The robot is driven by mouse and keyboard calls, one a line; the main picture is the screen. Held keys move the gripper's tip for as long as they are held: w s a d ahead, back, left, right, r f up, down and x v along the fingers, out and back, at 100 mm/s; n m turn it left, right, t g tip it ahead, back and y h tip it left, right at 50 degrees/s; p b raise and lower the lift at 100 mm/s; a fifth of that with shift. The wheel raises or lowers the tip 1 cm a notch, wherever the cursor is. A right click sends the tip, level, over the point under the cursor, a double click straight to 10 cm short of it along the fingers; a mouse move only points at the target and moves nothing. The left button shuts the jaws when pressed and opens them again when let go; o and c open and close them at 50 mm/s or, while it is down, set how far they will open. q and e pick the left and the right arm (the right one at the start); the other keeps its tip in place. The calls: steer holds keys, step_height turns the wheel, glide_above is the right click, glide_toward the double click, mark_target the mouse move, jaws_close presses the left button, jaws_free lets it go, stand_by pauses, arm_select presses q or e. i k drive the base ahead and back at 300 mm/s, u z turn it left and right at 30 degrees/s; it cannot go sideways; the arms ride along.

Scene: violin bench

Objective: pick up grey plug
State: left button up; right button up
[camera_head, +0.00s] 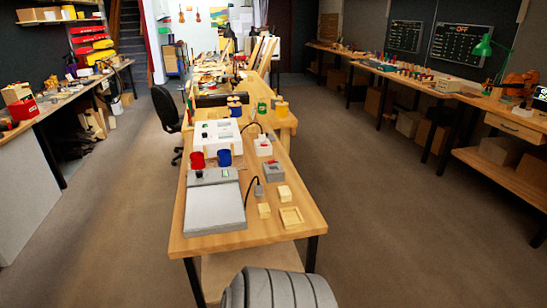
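A small grey plug (258,190) lies on the wooden bench (232,230) in the head view, just right of the large grey panel. A thin black cable rises from it in an arc. A grey box (274,171) is just to its upper right. Neither of my grippers shows in this view.
Left of the plug lies a flat grey panel (215,208), with red (197,160) and blue (223,157) cups behind it. Small wooden blocks (284,192) and a shallow wooden tray (291,217) lie to the right. The bench's front strip is clear.

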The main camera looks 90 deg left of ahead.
mark_target(259, 191)
steer(key=u, duration=3.4)
steer(key=i, duration=0.65)
